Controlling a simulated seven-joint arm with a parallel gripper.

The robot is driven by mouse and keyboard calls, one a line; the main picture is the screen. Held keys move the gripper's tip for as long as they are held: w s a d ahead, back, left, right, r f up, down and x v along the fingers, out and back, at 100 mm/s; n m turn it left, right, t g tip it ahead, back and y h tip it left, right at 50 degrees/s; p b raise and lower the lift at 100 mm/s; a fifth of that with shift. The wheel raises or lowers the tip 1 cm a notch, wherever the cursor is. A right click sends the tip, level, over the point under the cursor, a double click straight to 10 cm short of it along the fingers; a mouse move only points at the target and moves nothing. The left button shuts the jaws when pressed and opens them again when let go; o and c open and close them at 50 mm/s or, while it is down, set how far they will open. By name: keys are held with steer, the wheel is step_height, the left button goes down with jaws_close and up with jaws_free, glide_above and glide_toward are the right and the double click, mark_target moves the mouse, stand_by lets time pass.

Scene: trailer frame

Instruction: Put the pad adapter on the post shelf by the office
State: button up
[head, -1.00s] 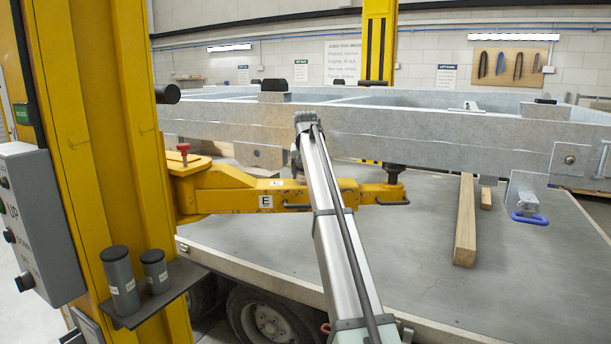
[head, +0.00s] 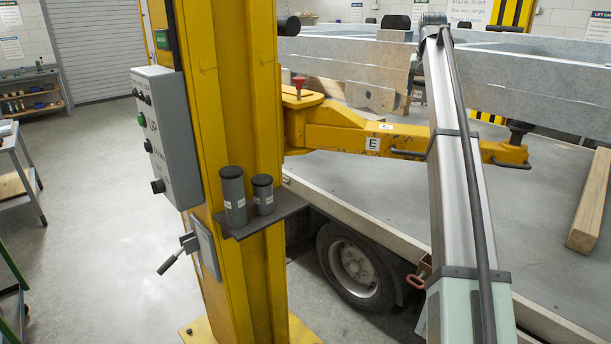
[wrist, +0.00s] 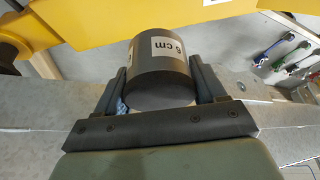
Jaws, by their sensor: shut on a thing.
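My gripper (wrist: 160,80) is shut on a dark grey pad adapter (wrist: 158,88) in the wrist view. It is a short cylinder with a white label reading "6 cm", held between the two grey fingers. In the head view my arm reaches away to the frame rail, and the gripper and held adapter cannot be made out there. A dark post shelf (head: 290,203) sticks out from the near yellow post (head: 232,100). Two capped grey cylinders stand upright on it, a taller one (head: 233,200) and a shorter one (head: 263,196). I cannot tell whether this post is by the office.
A grey control box (head: 165,135) and a lever (head: 178,255) are on the post. A yellow lift arm (head: 400,138) reaches under the galvanised frame (head: 520,85). A wheeled trailer deck (head: 450,205) with a timber (head: 590,205) is at right. Open floor (head: 105,180) lies left.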

steer(key=s+a+f+n+y, duration=0.1)
steer(key=s+a+f+n, duration=0.1)
steer(key=s+a+f, duration=0.3)
steer(key=s+a+f+n, duration=0.2)
steer(key=a+f, duration=0.1)
steer(key=a, duration=0.5)
steer(key=s+a+f, duration=0.3)
steer(key=s+f, duration=0.7)
steer(key=f, duration=0.5)
steer(key=s+a+f, duration=0.3)
steer(key=s+f, duration=0.8)
steer(key=f, duration=0.4)
steer(key=w+a+r+n+y, duration=0.1)
steer(key=w+a+r+n, duration=0.2)
steer(key=w+a+r, duration=0.75)
steer(key=w+a+r+n+y, duration=0.15)
steer(key=w+a+r, duration=0.5)
steer(key=a, duration=0.65)
steer(key=shift+n, duration=0.25)
steer(key=shift+s+d+f, duration=0.1)
steer(key=shift+s+f, duration=0.1)
steer(key=shift+f, duration=1.25)
steer(key=shift+s+d+f, duration=0.1)
steer(key=shift+s+f, duration=0.1)
steer(key=shift+f, duration=1.2)
steer(key=shift+s+d+f, duration=0.1)
steer(key=shift+s+f, duration=0.1)
steer(key=shift+f, duration=1.25)
